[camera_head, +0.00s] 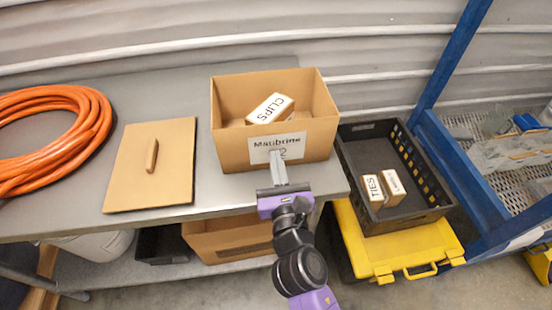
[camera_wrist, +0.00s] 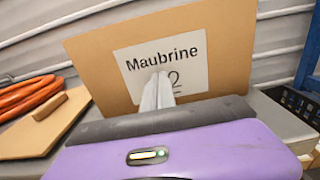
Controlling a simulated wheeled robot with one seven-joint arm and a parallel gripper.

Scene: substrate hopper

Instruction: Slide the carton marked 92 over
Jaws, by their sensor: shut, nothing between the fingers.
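An open-topped tan carton (camera_head: 234,158) stands on the grey shelf near its front right edge. Its front label reads "Maubrine" above a number ending in 2; my fingers hide the digit before it. The carton's front face (camera_wrist: 225,50) fills much of the wrist view. My gripper (camera_head: 277,158) is shut and empty, with its fingertips in front of the label's lower middle. The fingertips (camera_wrist: 158,82) are at or very close to the front face; I cannot tell whether they touch. A small white-topped box marked CLIPS (camera_head: 270,108) lies inside the carton.
A flat tan lid with a handle (camera_head: 130,185) and an orange hose coil (camera_head: 95,125) lie left on the shelf. A black crate (camera_head: 405,215) with small boxes sits right, on a yellow case (camera_head: 360,245). A blue post (camera_head: 450,70) stands farther right.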

